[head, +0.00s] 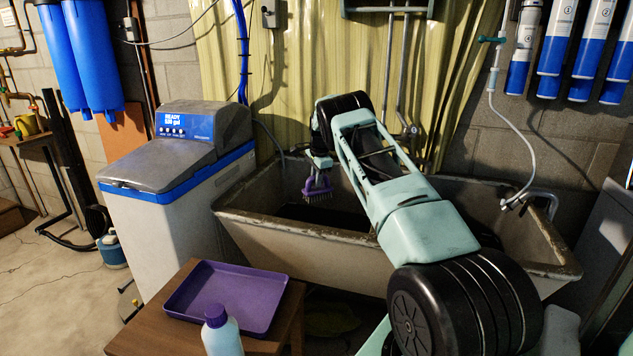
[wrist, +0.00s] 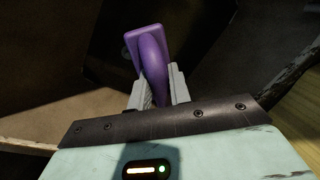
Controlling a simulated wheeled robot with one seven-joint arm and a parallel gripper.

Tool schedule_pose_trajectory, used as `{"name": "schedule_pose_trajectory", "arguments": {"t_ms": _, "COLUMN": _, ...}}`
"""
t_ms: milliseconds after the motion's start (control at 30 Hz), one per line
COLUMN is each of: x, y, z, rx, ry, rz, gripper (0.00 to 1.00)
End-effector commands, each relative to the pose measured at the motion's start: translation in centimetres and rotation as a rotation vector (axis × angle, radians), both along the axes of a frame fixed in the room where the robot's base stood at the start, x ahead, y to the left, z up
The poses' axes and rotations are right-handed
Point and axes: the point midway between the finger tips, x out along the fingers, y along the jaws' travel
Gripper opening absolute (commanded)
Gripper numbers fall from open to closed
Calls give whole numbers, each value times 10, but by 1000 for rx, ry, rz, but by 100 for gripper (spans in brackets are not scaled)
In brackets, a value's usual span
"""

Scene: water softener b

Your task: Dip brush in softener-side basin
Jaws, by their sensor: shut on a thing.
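My gripper (head: 320,163) is shut on a purple brush (head: 317,183), which hangs with its bristles down over the left part of the stone basin (head: 290,234), the side by the water softener (head: 185,145). In the head view the back wall of the basin shows behind the bristles, and they look apart from the dark bottom. In the wrist view the gripper fingers (wrist: 158,90) grip the purple brush (wrist: 150,50); its bristles are hidden there. My arm hides the middle of the basin, so I cannot tell whether a divider stands there.
A tap (head: 530,198) with a hose is at the basin's right end. Blue filter housings (head: 90,60) hang at the upper left.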

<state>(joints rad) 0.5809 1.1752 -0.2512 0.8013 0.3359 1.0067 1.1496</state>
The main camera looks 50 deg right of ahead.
Motion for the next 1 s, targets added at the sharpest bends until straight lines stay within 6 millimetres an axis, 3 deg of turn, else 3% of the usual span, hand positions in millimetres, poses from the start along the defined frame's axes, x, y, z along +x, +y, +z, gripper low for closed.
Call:
{"name": "schedule_pose_trajectory", "arguments": {"t_ms": 800, "x": 0, "y": 0, "z": 83, "rx": -1, "ry": -1, "rz": 0, "gripper": 1}}
{"name": "schedule_pose_trajectory", "arguments": {"t_ms": 1000, "x": 0, "y": 0, "z": 95, "rx": 0, "ry": 0, "rz": 0, "gripper": 1}}
